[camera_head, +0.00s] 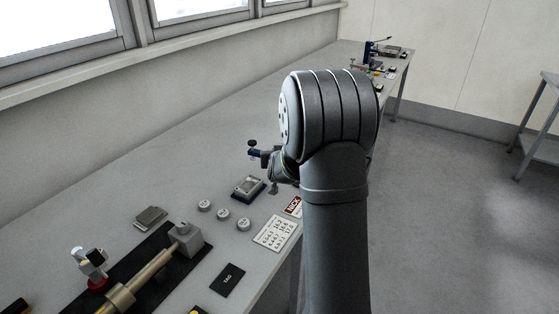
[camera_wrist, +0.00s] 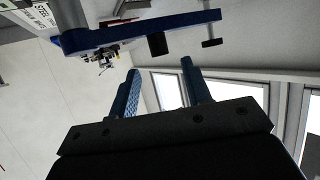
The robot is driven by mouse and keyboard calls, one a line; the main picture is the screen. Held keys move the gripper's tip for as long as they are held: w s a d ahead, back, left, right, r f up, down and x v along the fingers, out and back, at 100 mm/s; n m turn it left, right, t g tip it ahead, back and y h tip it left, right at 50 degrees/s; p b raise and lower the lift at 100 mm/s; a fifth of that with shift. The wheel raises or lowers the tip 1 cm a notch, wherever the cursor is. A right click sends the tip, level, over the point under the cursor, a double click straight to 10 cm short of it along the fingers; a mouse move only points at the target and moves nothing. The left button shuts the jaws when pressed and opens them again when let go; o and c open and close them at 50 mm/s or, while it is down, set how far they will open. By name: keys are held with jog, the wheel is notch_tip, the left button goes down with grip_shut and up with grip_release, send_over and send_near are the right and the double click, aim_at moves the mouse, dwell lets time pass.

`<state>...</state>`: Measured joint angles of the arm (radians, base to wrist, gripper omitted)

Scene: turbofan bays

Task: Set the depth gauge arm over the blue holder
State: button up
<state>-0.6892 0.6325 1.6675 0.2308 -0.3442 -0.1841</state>
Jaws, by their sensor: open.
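My gripper (camera_wrist: 160,67) is open in the wrist view, its two blue fingers apart with nothing between them. A blue bar (camera_wrist: 135,36), which looks like the depth gauge arm, crosses beyond the fingertips, apart from them. It carries a black block (camera_wrist: 158,44) and a thin T-shaped piece (camera_wrist: 211,30). In the head view, a small dark blue part with a black knob (camera_head: 252,143) shows left of my arm; the rest is hidden behind the arm. A dark blue-edged holder (camera_head: 248,188) with a grey insert lies on the bench below it. My gripper is mostly hidden there.
On the bench (camera_head: 180,135) stand three grey discs (camera_head: 223,214), a white number card (camera_head: 275,234), a black tag (camera_head: 227,280) and a brass shaft on a black mat (camera_head: 152,272). More equipment (camera_head: 378,58) stands at the far end. A window wall borders the left; the bench's middle is clear.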

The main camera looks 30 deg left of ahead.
jog(key=v, duration=1)
jog(key=shift+s+r, duration=0.1)
jog(key=shift+r, duration=0.05)
